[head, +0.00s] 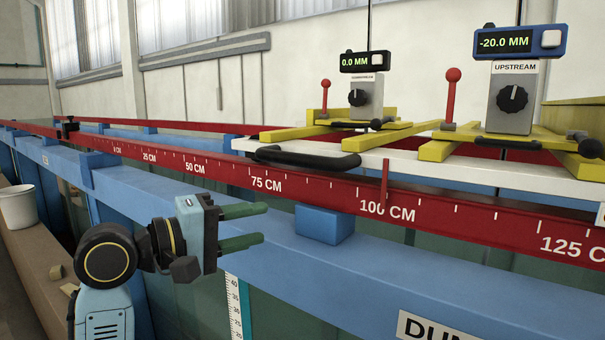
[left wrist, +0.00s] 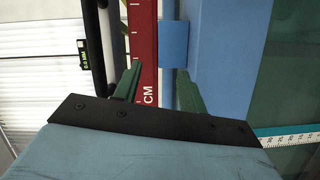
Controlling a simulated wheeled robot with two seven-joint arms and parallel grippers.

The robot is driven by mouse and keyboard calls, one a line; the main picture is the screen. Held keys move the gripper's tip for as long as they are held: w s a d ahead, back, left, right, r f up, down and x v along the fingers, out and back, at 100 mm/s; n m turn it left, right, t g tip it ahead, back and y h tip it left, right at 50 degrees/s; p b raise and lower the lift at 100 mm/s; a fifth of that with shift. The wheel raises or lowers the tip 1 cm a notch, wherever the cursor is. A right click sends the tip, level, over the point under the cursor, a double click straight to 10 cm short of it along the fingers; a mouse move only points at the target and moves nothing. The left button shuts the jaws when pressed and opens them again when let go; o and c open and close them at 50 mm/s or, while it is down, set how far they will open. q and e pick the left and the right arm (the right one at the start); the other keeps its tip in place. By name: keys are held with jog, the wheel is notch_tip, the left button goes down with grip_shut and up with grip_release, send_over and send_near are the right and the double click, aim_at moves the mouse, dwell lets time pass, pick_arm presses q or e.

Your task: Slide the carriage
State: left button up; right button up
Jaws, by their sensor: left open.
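The carriage (head: 410,168) is a white plate on the red rails, bearing two yellow frames with gauge units. A black handle (head: 308,160) sticks out at its left front end; it also shows as a dark bar in the left wrist view (left wrist: 97,60). A red pointer (head: 384,185) hangs from the plate just right of the 100 CM mark's start. My left gripper (head: 255,225) is open and empty, its green fingers in front of the red rail (head: 220,165), below and left of the handle and apart from it. My right gripper is not in view.
The downstream gauge (head: 365,62) reads 0.0 MM and the upstream gauge (head: 519,42) reads -20.0 MM. A blue block (head: 325,224) sits on the blue flume beam (head: 420,265). A white bucket (head: 17,206) stands at far left. A black clamp (head: 68,127) sits on the rail's far end.

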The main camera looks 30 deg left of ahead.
pick_arm(q)
jog(key=t+h, duration=0.2)
send_near(286, 161)
jog(key=shift+n, duration=0.4)
jog(key=p+x, duration=0.3)
jog(key=x, duration=1)
